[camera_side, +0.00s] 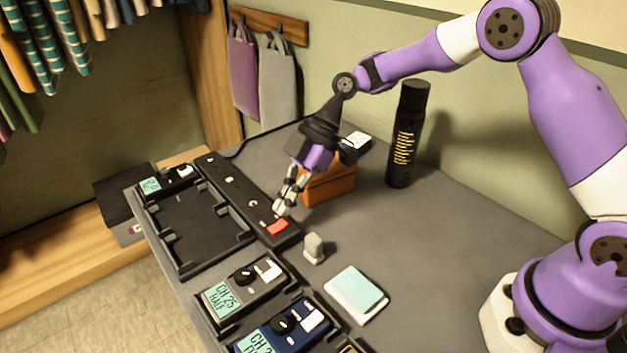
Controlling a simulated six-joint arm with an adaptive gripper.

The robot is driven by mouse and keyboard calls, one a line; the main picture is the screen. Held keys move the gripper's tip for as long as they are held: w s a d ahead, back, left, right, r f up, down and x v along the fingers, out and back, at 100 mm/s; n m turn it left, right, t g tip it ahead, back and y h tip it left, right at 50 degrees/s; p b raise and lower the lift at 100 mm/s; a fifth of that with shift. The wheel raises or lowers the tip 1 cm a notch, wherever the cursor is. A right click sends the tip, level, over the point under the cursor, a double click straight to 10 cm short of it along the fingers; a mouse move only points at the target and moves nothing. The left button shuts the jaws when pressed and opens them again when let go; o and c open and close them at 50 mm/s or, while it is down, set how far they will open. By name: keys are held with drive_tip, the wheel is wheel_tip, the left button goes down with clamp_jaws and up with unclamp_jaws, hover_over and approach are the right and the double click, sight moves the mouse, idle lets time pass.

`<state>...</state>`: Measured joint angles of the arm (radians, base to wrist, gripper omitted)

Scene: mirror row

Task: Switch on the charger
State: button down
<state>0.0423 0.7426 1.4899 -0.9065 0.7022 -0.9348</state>
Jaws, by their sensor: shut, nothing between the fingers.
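The charger looks to be the long black strip (240,188) with an empty black tray (198,232) along its left side. A red switch (277,227) sits at the strip's near end. Small light spots dot the strip's top. My gripper (280,211) is shut and empty, pointing down. Its fingertips are just above or at the far edge of the red switch; I cannot tell whether they touch it. Which way the switch is set is too small to tell.
An orange box (328,184) stands close behind my gripper, with a tall black can (407,135) to its right. A small grey piece (313,248) stands near the strip's end. Transmitter packs (243,289) and sticky notes (357,289) lie in front. The table's right middle is clear.

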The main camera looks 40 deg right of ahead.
drive_tip(key=shift+d+f, duration=0.1)
drive_tip(key=shift+f, duration=0.65)
drive_tip(key=shift+d+f+y, duration=0.25)
drive_tip(key=shift+f+y, duration=0.15)
drive_tip(key=shift+f, duration=0.05)
drive_tip(key=shift+r, duration=0.15)
drive_tip(key=shift+r, duration=0.75)
